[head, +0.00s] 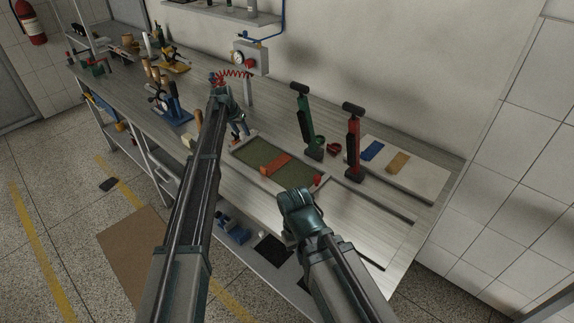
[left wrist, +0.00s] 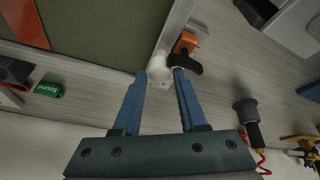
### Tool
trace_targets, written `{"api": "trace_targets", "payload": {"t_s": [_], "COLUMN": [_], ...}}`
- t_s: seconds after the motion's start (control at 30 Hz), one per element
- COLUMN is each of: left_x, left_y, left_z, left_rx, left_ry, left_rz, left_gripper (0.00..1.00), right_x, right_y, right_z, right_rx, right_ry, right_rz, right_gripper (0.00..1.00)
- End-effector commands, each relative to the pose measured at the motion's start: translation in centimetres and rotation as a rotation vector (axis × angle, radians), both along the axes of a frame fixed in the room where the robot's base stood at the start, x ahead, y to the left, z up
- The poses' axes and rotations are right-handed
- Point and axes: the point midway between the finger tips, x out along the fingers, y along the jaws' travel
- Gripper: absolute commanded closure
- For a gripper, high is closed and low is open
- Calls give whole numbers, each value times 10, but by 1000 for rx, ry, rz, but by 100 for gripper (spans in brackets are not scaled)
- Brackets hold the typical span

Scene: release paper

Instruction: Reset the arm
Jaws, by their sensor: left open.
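My left arm reaches forward over the workbench (head: 440,168) in the head view. Its gripper (head: 240,132) points down at the left end of the framed green tray (head: 247,164). In the left wrist view its blue fingers (left wrist: 161,74) are spread apart. A small white rounded piece (left wrist: 159,68) shows between or just beyond the fingertips, beside the tray's pale rim. I cannot tell whether they touch it.
An orange strip (head: 277,166) lies across the tray. Green (head: 305,122) and red (head: 353,142) upright tools stand behind it. A pale board with blue and tan pieces (head: 400,162) lies right. A blue-based device (head: 172,108) stands left. The bench's right front is mostly clear.

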Motion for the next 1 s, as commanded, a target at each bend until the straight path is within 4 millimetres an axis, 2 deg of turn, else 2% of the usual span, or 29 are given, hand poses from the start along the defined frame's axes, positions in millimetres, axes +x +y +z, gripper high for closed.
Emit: {"api": "trace_targets", "payload": {"t_s": [0.03,0.3,0.67,0.77,0.87,0.97,1.0], "left_x": [-12,-34,-35,-45,-83,-146,-176], "left_y": [10,-4,-11,-16,-31,-54,-63], "left_z": [13,39,40,40,38,34,33], "left_rx": [13,4,-1,1,12,36,48], "left_ry": [11,25,24,30,56,102,124], "left_rz": [9,0,-5,-9,-17,-28,-34], "left_gripper": [31,31,31,31,31,31,31], "right_x": [0,0,0,0,0,0,0], "right_y": [0,0,0,0,0,0,0], "right_z": [15,41,42,42,42,42,42], "right_rx": [0,0,0,0,0,0,0], "right_ry": [0,0,0,0,0,0,0], "right_rz": [0,0,0,0,0,0,0], "right_gripper": [100,100,100,100,100,100,100]}}
